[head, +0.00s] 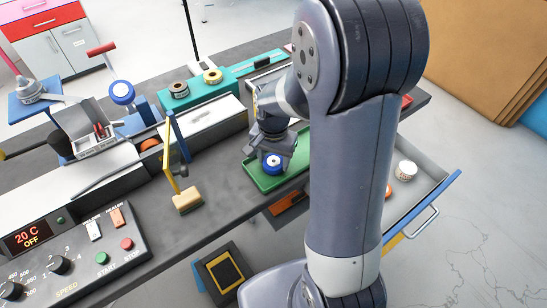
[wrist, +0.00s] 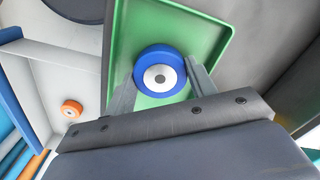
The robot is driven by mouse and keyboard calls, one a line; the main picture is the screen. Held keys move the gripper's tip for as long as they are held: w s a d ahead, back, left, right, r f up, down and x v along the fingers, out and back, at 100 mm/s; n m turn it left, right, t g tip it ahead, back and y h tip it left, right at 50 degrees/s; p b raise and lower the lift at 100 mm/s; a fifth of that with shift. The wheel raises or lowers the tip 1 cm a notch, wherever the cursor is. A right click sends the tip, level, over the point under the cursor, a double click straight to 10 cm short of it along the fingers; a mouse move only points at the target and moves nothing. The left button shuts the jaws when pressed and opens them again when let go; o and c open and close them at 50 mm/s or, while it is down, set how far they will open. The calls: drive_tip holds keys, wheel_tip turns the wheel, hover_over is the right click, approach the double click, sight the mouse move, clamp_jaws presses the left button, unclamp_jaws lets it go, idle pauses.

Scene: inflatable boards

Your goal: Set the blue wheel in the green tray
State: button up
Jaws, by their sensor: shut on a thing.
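The blue wheel (head: 273,164) has a pale hub and is held between the fingers of my gripper (head: 271,154). In the wrist view the blue wheel (wrist: 160,74) sits between the two grey fingers of my gripper (wrist: 163,92). The green tray (head: 259,184) lies on the dark bench top, and the wheel is over its inside. The green tray also fills the area behind the wheel in the wrist view (wrist: 205,35). I cannot tell whether the wheel touches the tray floor. My arm hides the tray's right part in the head view.
Another blue wheel (head: 122,92) is on a machine at the left. A yellow-armed stand with a wooden block (head: 187,200) stands left of the tray. An open drawer (head: 424,179) below holds a white roll (head: 405,170) and an orange wheel (wrist: 72,108). A control panel (head: 75,248) is at front left.

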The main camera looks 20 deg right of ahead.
sight(273, 161)
drive_tip(key=shift+f, duration=0.1)
drive_tip(key=o, duration=0.6)
drive_tip(key=shift+f, duration=0.1)
drive_tip(key=o, duration=0.4)
drive_tip(key=shift+o, duration=0.2)
wheel_tip(273, 161, up, 12)
drive_tip(key=shift+r+p, duration=0.25)
drive_tip(key=shift+p, duration=0.1)
